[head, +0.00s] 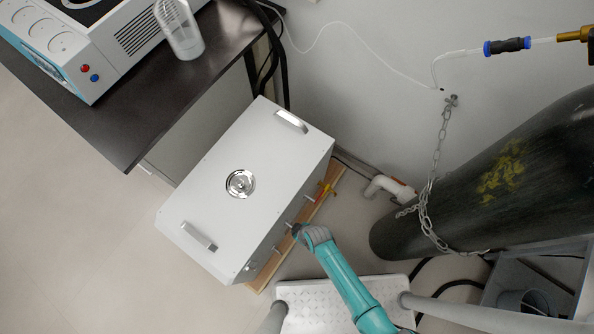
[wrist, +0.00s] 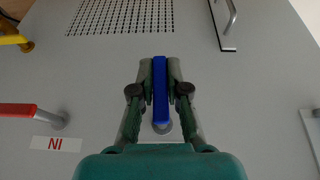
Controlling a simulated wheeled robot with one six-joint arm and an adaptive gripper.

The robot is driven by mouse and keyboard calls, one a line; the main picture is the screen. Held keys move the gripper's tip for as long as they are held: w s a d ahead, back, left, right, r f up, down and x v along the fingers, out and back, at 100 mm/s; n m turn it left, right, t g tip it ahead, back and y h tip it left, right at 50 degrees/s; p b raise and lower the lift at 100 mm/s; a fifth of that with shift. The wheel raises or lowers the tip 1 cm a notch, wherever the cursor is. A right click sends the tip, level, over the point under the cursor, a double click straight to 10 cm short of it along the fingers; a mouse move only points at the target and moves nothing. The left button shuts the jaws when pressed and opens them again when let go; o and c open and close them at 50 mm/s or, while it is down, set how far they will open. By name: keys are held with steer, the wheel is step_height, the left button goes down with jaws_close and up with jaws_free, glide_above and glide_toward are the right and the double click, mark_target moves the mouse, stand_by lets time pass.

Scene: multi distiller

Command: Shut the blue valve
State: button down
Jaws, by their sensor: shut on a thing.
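The blue valve (wrist: 160,92) has a long flat blue lever on the grey front panel of the distiller (wrist: 258,88). In the wrist view the lever lies straight up and down the picture, above a round metal stem. My gripper (wrist: 160,68) is shut on the lever, one finger on each side of it. In the head view my gripper (head: 297,230) is at the front side of the white distiller box (head: 215,175). The blue lever cannot be made out there.
A red lever (wrist: 18,109) with a label (wrist: 56,143) and a yellow lever (wrist: 10,40) are to the left in the wrist view. A dark gas cylinder (head: 470,195) with a chain (head: 436,160) stands right of the distiller. A white step (head: 310,295) is below my arm.

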steer(key=shift+s, duration=0.1)
stand_by(0.3)
steer(key=c, duration=1.2)
jaws_free()
steer(key=shift+o, duration=0.2)
steer(key=shift+r, duration=0.1)
steer(key=v, duration=1.2)
steer(key=shift+d, duration=0.15)
